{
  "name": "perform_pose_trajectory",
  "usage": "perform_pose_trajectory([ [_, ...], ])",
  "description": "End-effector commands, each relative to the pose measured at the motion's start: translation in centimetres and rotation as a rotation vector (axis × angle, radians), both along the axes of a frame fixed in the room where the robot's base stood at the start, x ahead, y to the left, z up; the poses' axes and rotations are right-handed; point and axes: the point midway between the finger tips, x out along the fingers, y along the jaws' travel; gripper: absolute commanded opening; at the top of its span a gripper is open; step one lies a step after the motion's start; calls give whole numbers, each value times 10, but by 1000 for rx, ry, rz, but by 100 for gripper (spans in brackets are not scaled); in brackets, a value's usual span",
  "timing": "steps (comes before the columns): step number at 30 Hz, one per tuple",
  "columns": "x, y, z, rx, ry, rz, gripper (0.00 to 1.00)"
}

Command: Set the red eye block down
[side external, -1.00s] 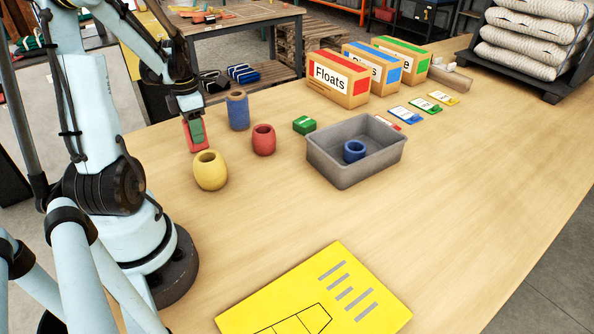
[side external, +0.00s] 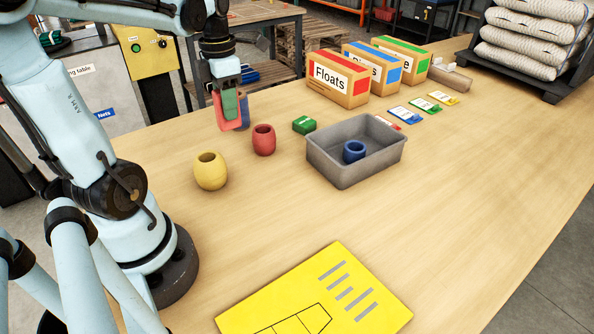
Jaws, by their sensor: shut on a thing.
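My gripper (side external: 227,84) points down and is shut on the red eye block (side external: 222,122) in the side external view. A green piece covers the middle of the block's near face; I cannot tell whether it is part of the gripper. The block hangs upright in front of the tall blue cylinder (side external: 244,113), which it mostly hides. I cannot tell whether the block touches the cylinder or how high it is above the table.
The red barrel float (side external: 263,140) and yellow float (side external: 210,171) stand nearby. A green block (side external: 304,125) lies by the grey bin (side external: 345,176), which holds a small blue ring (side external: 354,151). Label boxes (side external: 338,78) stand behind. The table front right (side external: 440,220) is clear.

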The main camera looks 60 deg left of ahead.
Motion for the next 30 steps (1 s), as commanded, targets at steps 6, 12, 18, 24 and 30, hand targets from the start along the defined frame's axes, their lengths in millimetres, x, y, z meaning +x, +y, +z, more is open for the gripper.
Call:
perform_pose_trajectory([
  [6,35,-45,2,0,0,-195,3],
  [12,68,-109,3,0,0,-448,3],
  [18,86,-180,4,0,0,-698,3],
  [24,87,-256,4,0,0,-949,3],
  [30,72,-331,4,0,0,-1196,3],
])
